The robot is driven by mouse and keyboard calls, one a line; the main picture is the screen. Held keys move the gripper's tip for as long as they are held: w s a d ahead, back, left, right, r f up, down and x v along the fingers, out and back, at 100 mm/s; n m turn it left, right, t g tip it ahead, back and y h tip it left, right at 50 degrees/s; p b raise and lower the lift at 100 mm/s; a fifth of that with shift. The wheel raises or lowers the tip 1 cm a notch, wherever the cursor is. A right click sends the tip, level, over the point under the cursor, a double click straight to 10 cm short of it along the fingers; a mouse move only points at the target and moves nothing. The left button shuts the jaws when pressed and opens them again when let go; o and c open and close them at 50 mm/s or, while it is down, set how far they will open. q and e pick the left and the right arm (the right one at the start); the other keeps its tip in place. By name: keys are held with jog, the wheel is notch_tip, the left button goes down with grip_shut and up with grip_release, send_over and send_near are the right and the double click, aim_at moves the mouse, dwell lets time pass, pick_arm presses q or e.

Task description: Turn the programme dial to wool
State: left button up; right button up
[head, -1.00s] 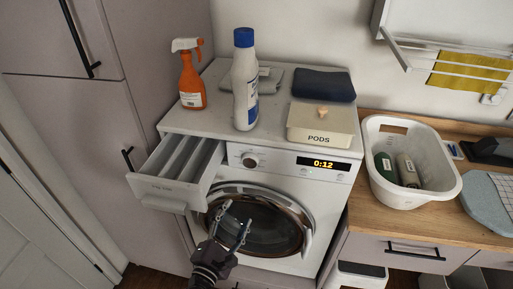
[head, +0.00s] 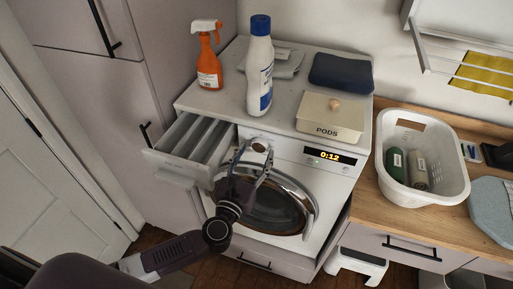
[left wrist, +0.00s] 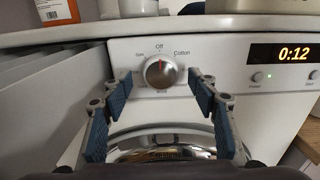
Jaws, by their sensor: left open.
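The programme dial (left wrist: 161,72) is a round silver knob on the washing machine's (head: 332,190) white front panel. In the left wrist view its red mark points up, towards "Off". "Cotton" is printed to its upper right, a word I cannot read clearly to its upper left, and a label just below it, partly blurred. My left gripper (head: 250,160) is open in front of the dial (head: 260,146). In the left wrist view its two blue-padded fingers (left wrist: 160,92) stand left and right of the dial, apart from it. My right gripper is not in view.
The detergent drawer (head: 187,150) is pulled out just left of the dial. The display (head: 328,156) reads 0:12. On top stand an orange spray bottle (head: 208,60), a white bottle (head: 259,70), a dark folded cloth (head: 340,72) and a PODS box (head: 328,119). A white basket (head: 450,165) sits right.

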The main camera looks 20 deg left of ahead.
pick_arm(q)
jog(key=shift+w+d, duration=0.1)
jog(key=shift+w, duration=0.65)
jog(key=c, duration=1.2)
jog(key=shift+o, duration=0.2)
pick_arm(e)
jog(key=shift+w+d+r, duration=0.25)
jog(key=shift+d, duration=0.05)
pick_arm(q)
jog(key=shift+m, duration=0.3)
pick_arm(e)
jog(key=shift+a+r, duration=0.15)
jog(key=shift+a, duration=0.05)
